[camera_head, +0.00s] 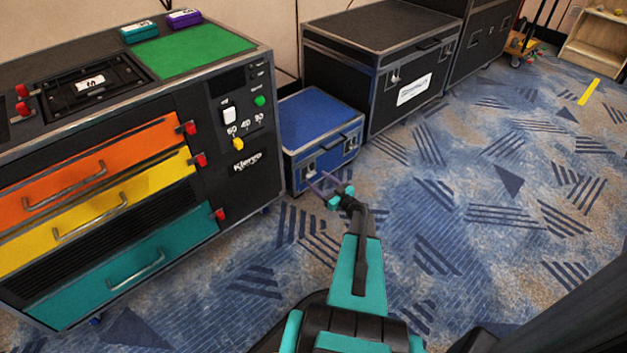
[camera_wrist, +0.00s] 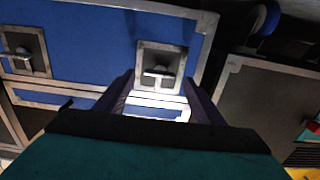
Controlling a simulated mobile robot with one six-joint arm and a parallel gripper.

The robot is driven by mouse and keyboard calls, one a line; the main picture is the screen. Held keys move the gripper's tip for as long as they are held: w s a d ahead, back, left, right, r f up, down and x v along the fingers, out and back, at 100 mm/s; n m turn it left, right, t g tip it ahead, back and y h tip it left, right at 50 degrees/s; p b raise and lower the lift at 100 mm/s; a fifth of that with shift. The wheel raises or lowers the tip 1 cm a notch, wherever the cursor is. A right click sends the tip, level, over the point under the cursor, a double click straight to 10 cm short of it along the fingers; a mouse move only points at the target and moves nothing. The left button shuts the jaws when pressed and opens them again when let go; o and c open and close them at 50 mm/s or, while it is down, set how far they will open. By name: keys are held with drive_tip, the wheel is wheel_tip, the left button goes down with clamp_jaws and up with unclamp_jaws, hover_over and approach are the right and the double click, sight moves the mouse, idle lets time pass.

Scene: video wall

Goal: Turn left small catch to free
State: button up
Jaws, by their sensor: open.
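The blue case (camera_head: 320,118) stands on the floor with two small metal catches on its front. The other catch (camera_head: 350,141) is at the left of the wrist view (camera_wrist: 22,52). My gripper (camera_head: 321,182) is open and empty, its purple fingers pointing at the case. In the wrist view its fingers frame the left catch; I cannot tell whether they touch it.
A console (camera_head: 245,185) with orange, yellow and teal drawers stands close to the left of the blue case. A large black case (camera_head: 385,90) stands behind it to the right. The patterned carpet (camera_head: 480,220) is clear in front and to the right.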

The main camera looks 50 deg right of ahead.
sight(310, 174)
drive_tip(key=shift+w+d+b, duration=0.1)
drive_tip(key=shift+w+b, duration=0.2)
drive_tip(key=shift+w, duration=1.35)
drive_tip(key=c, duration=1)
drive_tip(key=shift+c, duration=0.2)
